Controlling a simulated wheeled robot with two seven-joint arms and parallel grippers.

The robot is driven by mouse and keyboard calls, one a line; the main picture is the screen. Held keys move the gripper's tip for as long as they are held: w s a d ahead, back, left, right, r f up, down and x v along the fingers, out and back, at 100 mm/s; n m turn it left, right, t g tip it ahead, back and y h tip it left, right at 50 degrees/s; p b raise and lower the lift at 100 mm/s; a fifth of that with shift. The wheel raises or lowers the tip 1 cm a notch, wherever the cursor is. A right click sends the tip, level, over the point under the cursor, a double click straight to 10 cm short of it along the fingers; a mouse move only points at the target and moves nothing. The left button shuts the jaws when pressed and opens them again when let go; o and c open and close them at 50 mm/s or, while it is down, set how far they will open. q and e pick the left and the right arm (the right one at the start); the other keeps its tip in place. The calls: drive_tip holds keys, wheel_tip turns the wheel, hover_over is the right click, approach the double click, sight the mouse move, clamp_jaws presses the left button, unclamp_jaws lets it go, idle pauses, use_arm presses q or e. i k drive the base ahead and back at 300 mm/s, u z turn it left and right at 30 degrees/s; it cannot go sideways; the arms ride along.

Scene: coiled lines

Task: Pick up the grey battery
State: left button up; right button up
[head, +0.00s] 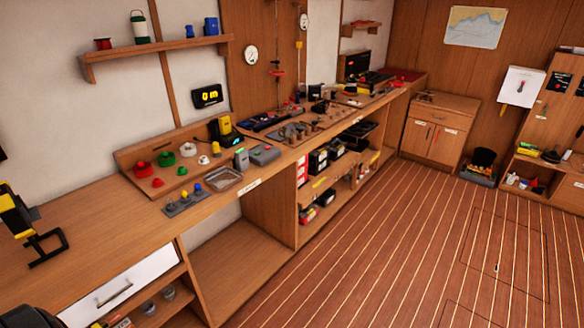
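A small upright grey block (241,159) with a greenish top stands on the long wooden workbench (90,230). It looks like the grey battery, but it is too small to be certain. Just right of it is a low grey box (264,154) with a small red mark. Neither of my grippers is in view.
A clear shallow tray (224,180) and a grey strip with coloured knobs (184,200) lie in front. A board with red, green and white knobs (165,158) is at left. The plank floor (400,260) is open.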

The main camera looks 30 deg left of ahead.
sight(240, 162)
drive_tip(key=z, duration=0.65)
drive_tip(key=i, duration=2.2)
drive_tip(key=u, duration=0.9)
drive_tip(key=i, duration=0.9)
drive_tip(key=u, duration=1)
